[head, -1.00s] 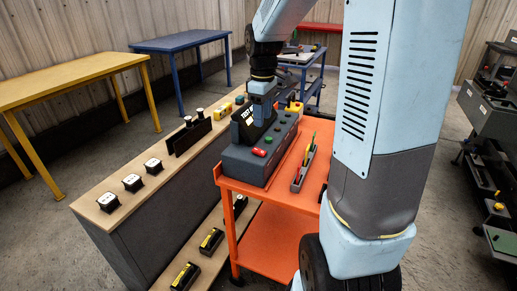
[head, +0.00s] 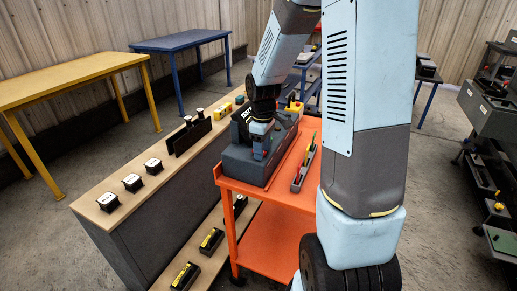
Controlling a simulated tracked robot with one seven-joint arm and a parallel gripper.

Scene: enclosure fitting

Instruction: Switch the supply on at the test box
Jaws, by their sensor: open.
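The dark grey test box (head: 236,166) stands on the orange cart (head: 268,233), with part of its dark labelled panel showing at the back. My gripper (head: 261,154) points down over the front part of the box's sloping top, its fingertips close to the surface. I cannot tell whether they touch it. The gripper is open, and nothing shows between its fingers. My gripper and arm hide most of the controls on the box, so I cannot see the supply switch or its position.
A narrow tray of coloured-handled tools (head: 304,168) lies right of the box on the cart. A wooden-topped bench (head: 108,217) with white sockets and other parts runs along the left. A yellow table (head: 70,80) and a blue table (head: 180,41) stand behind. Bare floor lies at left.

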